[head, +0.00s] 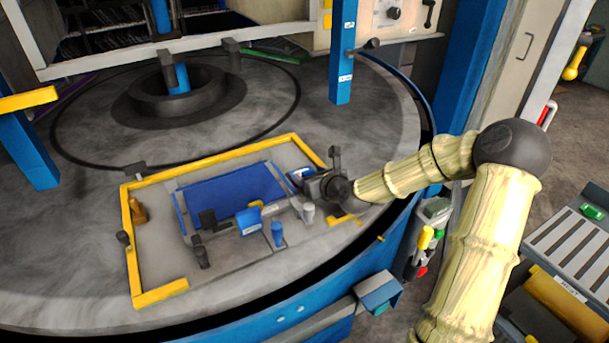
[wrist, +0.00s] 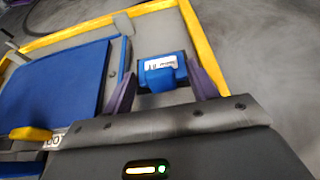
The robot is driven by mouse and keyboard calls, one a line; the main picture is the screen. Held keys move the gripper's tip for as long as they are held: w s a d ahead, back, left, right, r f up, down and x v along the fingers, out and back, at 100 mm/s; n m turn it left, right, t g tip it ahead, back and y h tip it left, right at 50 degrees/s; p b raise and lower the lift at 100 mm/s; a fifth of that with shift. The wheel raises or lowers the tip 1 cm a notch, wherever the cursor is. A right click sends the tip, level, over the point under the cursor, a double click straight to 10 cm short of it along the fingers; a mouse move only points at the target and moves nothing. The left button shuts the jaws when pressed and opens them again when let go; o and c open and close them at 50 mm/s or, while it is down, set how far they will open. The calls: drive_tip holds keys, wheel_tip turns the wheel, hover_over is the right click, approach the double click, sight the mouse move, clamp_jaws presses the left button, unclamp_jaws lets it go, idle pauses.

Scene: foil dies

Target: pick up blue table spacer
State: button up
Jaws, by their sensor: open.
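A blue block with a white label, which looks like the blue table spacer (wrist: 158,77), lies near the yellow frame's corner. It also shows in the head view (head: 299,175), partly hidden by my gripper (head: 318,182). In the wrist view my gripper (wrist: 161,84) is open, with one purple finger on each side of the block. A gap shows between the block and at least the left finger. Whether either finger touches it, and how deep the fingers reach, I cannot tell.
A flat blue plate (head: 235,192) lies left of my gripper, inside the yellow frame (head: 207,157). Another blue block (head: 248,222), a blue cylinder (head: 278,235) and a grey cylinder (head: 308,213) stand in front. A blue post (head: 342,60) rises behind.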

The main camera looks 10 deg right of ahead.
sight(308, 171)
drive_tip(key=shift+x, duration=0.85)
drive_tip(key=c, duration=1.1)
drive_tip(key=shift+r, duration=0.15)
wheel_tip(308, 171, up, 10)
drive_tip(key=shift+f, duration=0.1)
